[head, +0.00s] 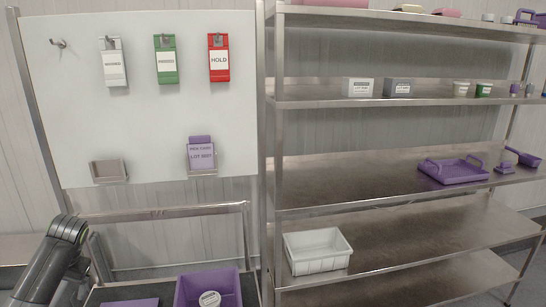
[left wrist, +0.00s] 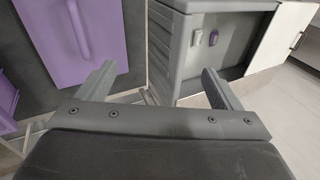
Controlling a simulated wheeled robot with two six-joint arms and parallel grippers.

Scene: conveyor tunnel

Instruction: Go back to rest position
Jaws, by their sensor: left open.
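My left arm shows at the lower left edge of the head view, in front of the metal-framed cart; its fingertips are out of that picture. In the left wrist view, my left gripper (left wrist: 160,70) has its two fingers wide apart with nothing between them. A purple panel with a handle (left wrist: 80,40) lies beyond the left finger. A grey cabinet-like body (left wrist: 185,50) with two small buttons lies beyond the gap and the right finger. My right gripper is in neither view.
A purple bin (head: 238,290) holding a round white-lidded item stands at the bottom of the head view. A white board (head: 135,120) with hanging tags is behind it. Metal shelves (head: 350,185) on the right carry a white tub (head: 318,252) and a purple tray (head: 452,172).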

